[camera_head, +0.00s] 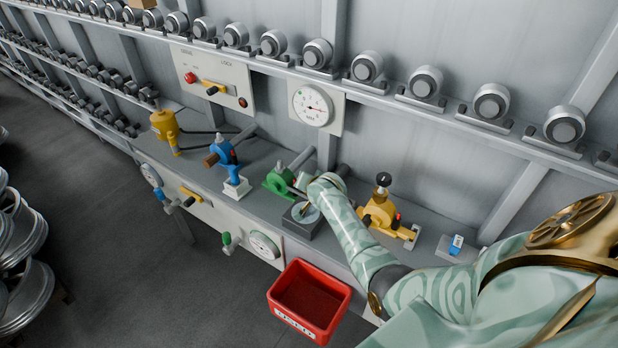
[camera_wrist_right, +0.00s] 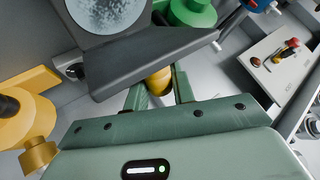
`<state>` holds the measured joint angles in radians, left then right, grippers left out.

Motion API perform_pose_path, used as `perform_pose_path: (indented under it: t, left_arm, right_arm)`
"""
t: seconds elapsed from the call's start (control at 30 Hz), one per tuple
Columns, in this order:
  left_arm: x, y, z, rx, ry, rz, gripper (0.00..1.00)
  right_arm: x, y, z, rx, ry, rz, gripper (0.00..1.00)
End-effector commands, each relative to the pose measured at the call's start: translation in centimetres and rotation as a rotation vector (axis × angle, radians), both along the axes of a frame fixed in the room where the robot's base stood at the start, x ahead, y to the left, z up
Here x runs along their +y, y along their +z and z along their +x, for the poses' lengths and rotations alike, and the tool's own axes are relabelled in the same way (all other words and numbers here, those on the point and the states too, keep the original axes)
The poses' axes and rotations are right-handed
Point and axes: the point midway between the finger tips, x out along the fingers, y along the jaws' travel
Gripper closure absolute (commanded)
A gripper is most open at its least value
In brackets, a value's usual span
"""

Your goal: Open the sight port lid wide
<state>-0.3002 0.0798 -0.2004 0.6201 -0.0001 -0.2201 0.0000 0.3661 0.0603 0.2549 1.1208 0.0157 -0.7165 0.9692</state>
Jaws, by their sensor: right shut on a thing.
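The sight port is a dark grey square block (camera_head: 300,228) with a pale round glass (camera_head: 316,218) on top, on the bench in the head view. In the right wrist view its dark plate (camera_wrist_right: 150,62) and speckled round glass (camera_wrist_right: 105,12) fill the upper left. A brass knob (camera_wrist_right: 158,82) shows at the plate's near edge. My right gripper (camera_wrist_right: 160,92) has its two green fingers shut on this knob. In the head view my right forearm and hand cover part of the port. How far the lid is raised cannot be told. My left gripper is not in view.
A green valve (camera_head: 277,181) stands close behind the port, and a yellow valve (camera_head: 379,214) to its right. A red bin (camera_head: 307,294) hangs in front of the bench. A blue valve (camera_head: 224,152) and yellow fitting (camera_head: 165,126) stand further left. A gauge (camera_head: 313,106) is on the wall.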

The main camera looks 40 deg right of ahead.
Motion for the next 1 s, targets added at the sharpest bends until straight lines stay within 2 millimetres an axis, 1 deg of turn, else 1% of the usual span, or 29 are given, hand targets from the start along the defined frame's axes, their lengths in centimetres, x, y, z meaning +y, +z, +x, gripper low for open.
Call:
perform_pose_path:
  t: [0.03,0.3,0.5,0.9,0.93,1.0]
  left_arm:
    - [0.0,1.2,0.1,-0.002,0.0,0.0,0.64]
    - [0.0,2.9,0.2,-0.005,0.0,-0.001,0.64]
    - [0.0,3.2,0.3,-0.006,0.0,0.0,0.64]
    - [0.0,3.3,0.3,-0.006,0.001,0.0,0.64]
    - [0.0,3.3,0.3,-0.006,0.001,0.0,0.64]
    - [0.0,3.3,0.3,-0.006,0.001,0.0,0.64]
  right_arm:
    - [-0.4,0.8,0.2,0.009,-0.002,0.027,1.0]
    - [-1.4,0.6,0.6,0.054,-0.001,0.136,1.0]
    - [-1.7,0.4,0.8,0.067,-0.001,0.169,1.0]
    - [-1.7,0.3,0.7,0.071,-0.001,0.175,1.0]
    - [-1.7,0.3,0.7,0.071,-0.001,0.175,0.72]
    - [-1.7,0.3,0.7,0.071,-0.001,0.175,0.55]
